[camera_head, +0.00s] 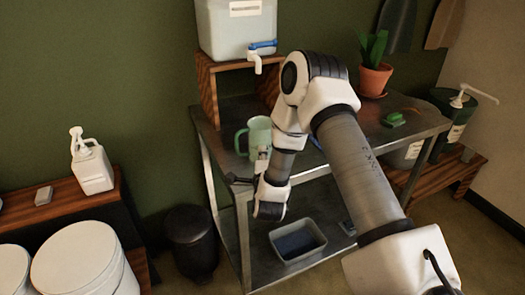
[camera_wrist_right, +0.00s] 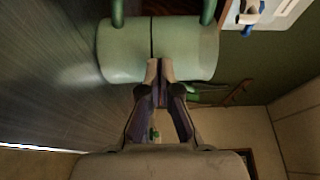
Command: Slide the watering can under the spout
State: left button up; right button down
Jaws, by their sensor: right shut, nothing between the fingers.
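The pale green watering can (camera_head: 258,132) stands upright on the dark table, its handle to the left, partly hidden by my right arm. The white spout (camera_head: 255,62) with a blue lever juts from the container above; the can is lower in the picture, in front of the wooden stand. My right gripper (camera_head: 262,158) is shut and empty, its fingertips at the can's near side. In the right wrist view the shut fingertips (camera_wrist_right: 160,66) overlap the green can body (camera_wrist_right: 120,50); I cannot tell whether they touch. The spout (camera_wrist_right: 250,14) shows at top right there. My left gripper is not in view.
The container (camera_head: 235,30) sits on a wooden stand (camera_head: 209,95). A potted plant (camera_head: 375,80) and a green object (camera_head: 394,119) stand right on the table (camera_head: 428,122). A grey tray (camera_head: 299,257) is on the lower shelf. A black bin (camera_head: 191,245) stands left.

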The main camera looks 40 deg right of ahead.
aim_at(260, 128)
jog(key=shift+w+d+f+b, duration=0.15)
jog(key=shift+w+d+b, duration=0.1)
jog(key=shift+b, duration=0.05)
jog(key=b+x, duration=0.6)
jog(key=x, duration=0.7)
jog(key=shift+w+f, duration=0.1)
jog(key=shift+w, duration=0.1)
jog(key=shift+w+d, duration=0.15)
jog(key=shift+r, duration=0.2)
